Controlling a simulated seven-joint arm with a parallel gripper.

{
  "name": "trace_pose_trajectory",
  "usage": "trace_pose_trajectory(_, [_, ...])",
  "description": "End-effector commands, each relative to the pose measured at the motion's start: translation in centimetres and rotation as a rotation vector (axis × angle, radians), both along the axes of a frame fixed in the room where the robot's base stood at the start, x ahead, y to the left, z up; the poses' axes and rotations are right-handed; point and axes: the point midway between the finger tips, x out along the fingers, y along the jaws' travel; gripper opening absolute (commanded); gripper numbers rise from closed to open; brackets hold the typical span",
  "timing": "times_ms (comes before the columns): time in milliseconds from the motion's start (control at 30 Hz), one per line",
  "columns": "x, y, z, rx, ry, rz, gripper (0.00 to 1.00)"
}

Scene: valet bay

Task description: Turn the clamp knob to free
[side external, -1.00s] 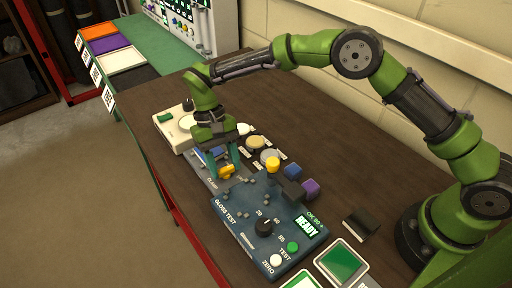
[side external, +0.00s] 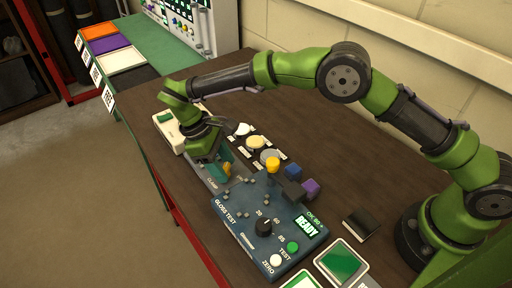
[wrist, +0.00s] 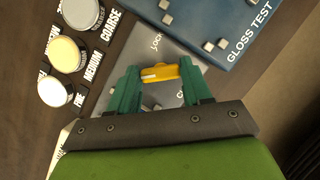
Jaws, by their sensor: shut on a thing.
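The yellow clamp knob (side external: 227,170) stands on a grey plate at the far end of the blue gloss test unit. In the wrist view the knob (wrist: 158,74) is a short bar between the two teal fingers of my gripper (wrist: 160,82), its ends at the fingertips. My gripper (side external: 223,169) is shut on it, with the wrist tilted over the plate. A partly visible label, seemingly "LOCK", is printed beside the knob in the wrist view. The fingers hide part of the knob in the side view.
The gloss test unit (side external: 250,234) has a black dial (side external: 264,227), a green button (side external: 292,247) and small grey blocks on top. A yellow-topped post (side external: 272,165), blue and purple cubes and round labelled pads stand close to the knob.

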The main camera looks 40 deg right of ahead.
Motion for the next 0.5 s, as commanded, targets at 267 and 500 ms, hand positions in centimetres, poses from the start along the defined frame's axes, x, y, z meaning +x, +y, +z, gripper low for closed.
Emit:
trace_pose_trajectory(267, [0.02, 0.05, 0.09, 0.0, -0.004, 0.073, 0.18])
trace_pose_trajectory(500, [0.03, 0.04, 0.09, 0.001, -0.003, 0.086, 0.18])
